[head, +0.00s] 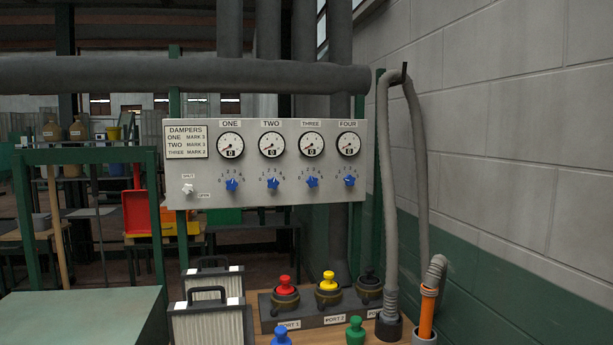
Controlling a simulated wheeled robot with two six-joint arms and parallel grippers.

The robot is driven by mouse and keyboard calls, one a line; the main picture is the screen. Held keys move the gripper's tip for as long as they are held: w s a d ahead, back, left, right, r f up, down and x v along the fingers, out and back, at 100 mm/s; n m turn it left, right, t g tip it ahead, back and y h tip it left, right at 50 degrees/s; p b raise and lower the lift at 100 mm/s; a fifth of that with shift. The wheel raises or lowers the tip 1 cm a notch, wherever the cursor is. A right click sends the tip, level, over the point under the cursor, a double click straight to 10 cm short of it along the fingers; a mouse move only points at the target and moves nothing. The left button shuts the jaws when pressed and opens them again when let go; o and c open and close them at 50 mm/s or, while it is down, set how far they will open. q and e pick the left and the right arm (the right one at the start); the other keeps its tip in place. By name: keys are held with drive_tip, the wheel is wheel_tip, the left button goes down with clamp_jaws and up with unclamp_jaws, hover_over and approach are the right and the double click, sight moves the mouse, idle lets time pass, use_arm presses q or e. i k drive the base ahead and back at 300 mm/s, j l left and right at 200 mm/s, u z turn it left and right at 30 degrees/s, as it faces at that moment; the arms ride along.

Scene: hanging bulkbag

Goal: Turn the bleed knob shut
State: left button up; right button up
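A small white knob (188,189) sits at the lower left of the grey panel (260,195) in the head view. A label above it seems to read SHUT and one at its lower right reads OPEN. The knob is too small to tell which way it points. No other white knob shows on the panel. Neither of my grippers is in view.
Several blue knobs (232,185) sit under round gauges (230,146) on the panel. Below stand a row of ports (320,303) with coloured plugs, two filters (208,320) and a grey hose (390,200). A green-topped table (80,315) is at left, a wall (510,150) at right.

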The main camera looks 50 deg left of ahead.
sight(188, 189)
drive_tip(key=u, duration=1.65)
